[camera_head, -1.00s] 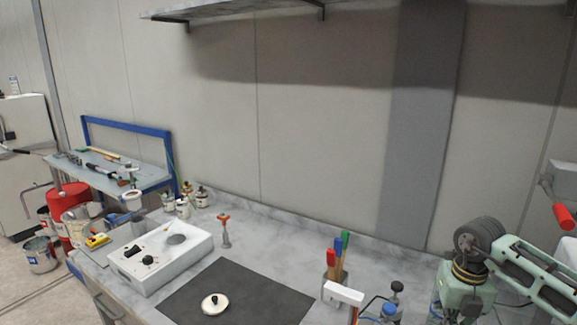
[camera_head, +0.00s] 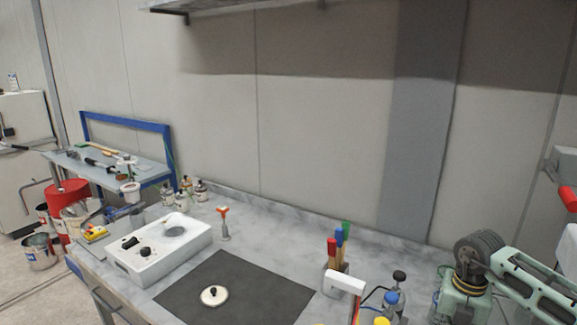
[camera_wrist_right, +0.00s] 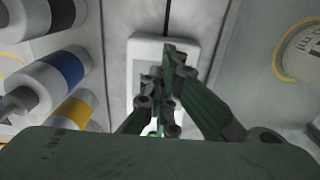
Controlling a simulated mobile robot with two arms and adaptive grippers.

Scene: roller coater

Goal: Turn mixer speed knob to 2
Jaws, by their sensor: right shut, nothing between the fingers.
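The likely mixer is a low white box (camera_head: 160,262) on the grey counter at the left of the head view. Its top carries a round black knob (camera_head: 145,252), a smaller black control (camera_head: 130,242) and a grey disc (camera_head: 177,231). A white shape shows at the back edge of the disc. Number marks around the knob are too small to read. My right gripper (camera_wrist_right: 168,62), dark green, is shut and empty in the wrist view, in front of a white rectangular plate (camera_wrist_right: 145,48). I cannot tell whether it touches the plate. No left gripper shows.
In the head view, a dark mat (camera_head: 240,285) holds a small round lid (camera_head: 214,295). Pale green machinery (camera_head: 530,280) fills the right corner.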

